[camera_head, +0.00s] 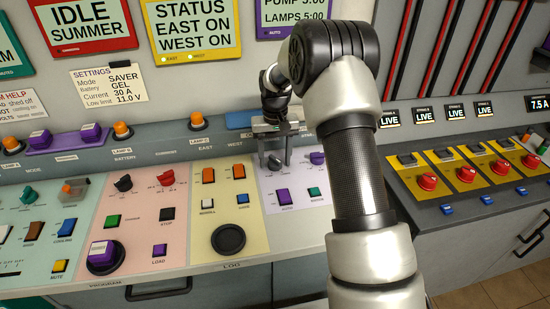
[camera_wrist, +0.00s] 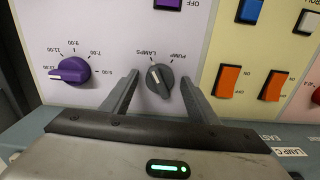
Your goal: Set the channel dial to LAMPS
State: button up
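The channel dial is a grey round knob (camera_wrist: 160,80) with a white pointer line, on a pale lilac panel. In the wrist view the labels LAMPS and PUMP stand upside down above it. The white line sits on the knob's left part and slants up toward the LAMPS side. My gripper (camera_wrist: 159,77) is open, one finger on each side of the knob, with a visible gap to both fingers. In the head view my gripper (camera_head: 275,158) is over the lilac panel, and its fingers and wrist hide most of the dial.
A purple dial (camera_wrist: 70,70) with hour marks is beside the left finger in the wrist view. Orange switches (camera_wrist: 228,80) are to the right on the yellow panel. A purple button (camera_head: 283,197) and a green button (camera_head: 313,191) lie nearer the panel's front edge.

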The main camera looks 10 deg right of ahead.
aim_at(275, 158)
notch_tip(275, 158, up, 17)
jog(key=p, duration=0.1)
jog(key=shift+r, duration=0.2)
dwell(0.3)
